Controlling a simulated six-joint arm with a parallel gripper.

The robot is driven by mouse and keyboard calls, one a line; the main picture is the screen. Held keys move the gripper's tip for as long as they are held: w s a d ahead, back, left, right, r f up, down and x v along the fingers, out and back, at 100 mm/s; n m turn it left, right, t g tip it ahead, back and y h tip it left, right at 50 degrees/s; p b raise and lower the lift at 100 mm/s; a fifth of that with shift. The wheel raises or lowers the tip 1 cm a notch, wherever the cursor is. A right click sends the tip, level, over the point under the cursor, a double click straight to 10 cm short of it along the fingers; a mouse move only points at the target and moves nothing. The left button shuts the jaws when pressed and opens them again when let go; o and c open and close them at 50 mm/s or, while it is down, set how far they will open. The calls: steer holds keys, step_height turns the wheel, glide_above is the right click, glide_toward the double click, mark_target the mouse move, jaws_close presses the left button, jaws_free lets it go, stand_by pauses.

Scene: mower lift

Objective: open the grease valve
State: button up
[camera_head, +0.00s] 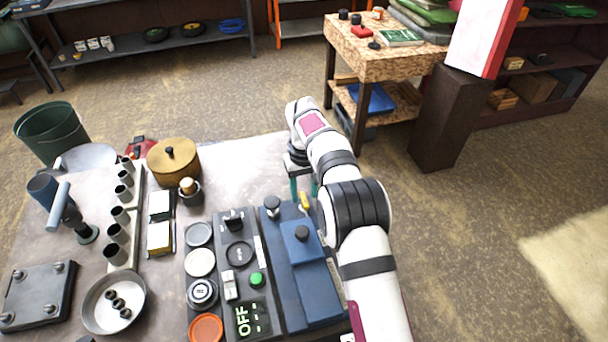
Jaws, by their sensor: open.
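My gripper (303,190) points down at the far end of the blue unit (318,290), with its teal fingers apart. A small yellow lever (304,201), which looks like the grease valve's handle, shows just below and between the fingers. I cannot tell whether the fingers touch it. My arm comes in from the bottom right and hides part of the unit's right side.
A brass-coloured lidded pot (173,163), a metal bowl (101,307) and several upright tubes stand farther left. The table top (235,165) behind the panel is bare.

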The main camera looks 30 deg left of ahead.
mark_target(306, 199)
step_height(306, 199, up, 14)
steer(key=shift+r, duration=0.2)
steer(key=s+d+r+m, duration=0.3)
steer(key=d+r, duration=0.2)
steer(key=d, duration=0.5)
steer(key=s+d+r+m, duration=0.3)
steer(key=d+r+m, duration=0.1)
steer(key=d, duration=0.7)
steer(key=s+d+f+m, duration=0.2)
steer(key=s+d+f, duration=0.1)
steer(key=s, duration=0.4)
steer(key=s+d+f+m+y, duration=0.1)
steer(key=s+d+f+m, duration=0.2)
steer(key=s, duration=0.5)
steer(key=s+d+f+m, duration=0.2)
steer(key=s+d, duration=0.3)
steer(key=s, duration=0.3)
steer(key=shift+s+f+m+y, duration=0.2)
steer(key=shift+f+m+y, duration=0.2)
steer(key=shift+f, duration=0.05)
